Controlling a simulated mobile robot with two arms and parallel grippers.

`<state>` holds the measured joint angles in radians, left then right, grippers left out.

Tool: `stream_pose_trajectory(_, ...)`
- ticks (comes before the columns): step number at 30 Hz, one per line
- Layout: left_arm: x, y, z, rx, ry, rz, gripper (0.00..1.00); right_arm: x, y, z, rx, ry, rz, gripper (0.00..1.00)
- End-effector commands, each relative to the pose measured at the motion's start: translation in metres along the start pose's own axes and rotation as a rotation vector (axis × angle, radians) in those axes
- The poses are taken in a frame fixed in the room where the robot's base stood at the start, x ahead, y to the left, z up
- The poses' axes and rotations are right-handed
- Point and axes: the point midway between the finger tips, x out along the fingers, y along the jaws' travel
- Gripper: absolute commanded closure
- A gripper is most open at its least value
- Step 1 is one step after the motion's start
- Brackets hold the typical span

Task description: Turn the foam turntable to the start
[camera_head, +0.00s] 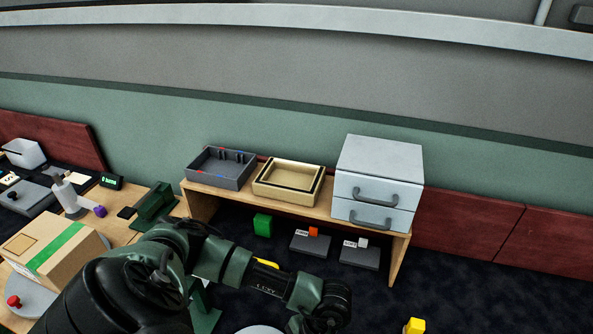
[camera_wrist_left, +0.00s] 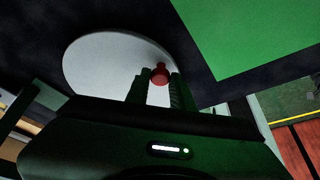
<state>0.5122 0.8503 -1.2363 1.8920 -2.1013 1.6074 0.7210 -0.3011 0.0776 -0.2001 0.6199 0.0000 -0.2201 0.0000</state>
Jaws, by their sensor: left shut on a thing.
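In the left wrist view, a pale round turntable disc (camera_wrist_left: 105,62) carries a red knob (camera_wrist_left: 160,72) near its edge. My left gripper (camera_wrist_left: 158,88) is shut on this knob, one dark finger on each side. In the head view my left arm reaches across the bottom, and its fingers are out of sight. A pale disc edge (camera_head: 260,330) shows at the bottom of that view, beside my wrist. I cannot tell whether any start mark is on the disc. My right gripper is in neither view.
Another grey disc (camera_head: 36,298) with a red knob (camera_head: 13,301) bears a carton (camera_head: 48,250) at the left. A wooden bench (camera_head: 395,250) holds two trays and a drawer unit (camera_head: 378,180). A green surface (camera_wrist_left: 250,35) lies beside the disc.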

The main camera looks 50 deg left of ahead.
Motion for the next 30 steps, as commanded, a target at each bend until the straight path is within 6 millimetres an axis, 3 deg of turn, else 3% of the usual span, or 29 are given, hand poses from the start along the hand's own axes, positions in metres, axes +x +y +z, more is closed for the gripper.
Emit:
stream_pose_trajectory(17, 0.0004, -0.0029, -0.0023, 0.03, 0.0, 0.009, 1.0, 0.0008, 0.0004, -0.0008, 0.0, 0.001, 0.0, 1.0)
stream_pose_trajectory(18, 0.0004, -0.0029, -0.0023, 0.03, 0.0, 0.009, 0.69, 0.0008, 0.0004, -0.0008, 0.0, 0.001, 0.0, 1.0)
stream_pose_trajectory(20, 0.0005, -0.0028, -0.0023, 0.029, 0.0, 0.009, 0.56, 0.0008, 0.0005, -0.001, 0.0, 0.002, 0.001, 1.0)
stream_pose_trajectory(30, -0.0011, -0.0019, -0.0018, 0.027, 0.0, 0.01, 0.56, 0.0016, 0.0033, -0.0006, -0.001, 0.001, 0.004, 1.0)
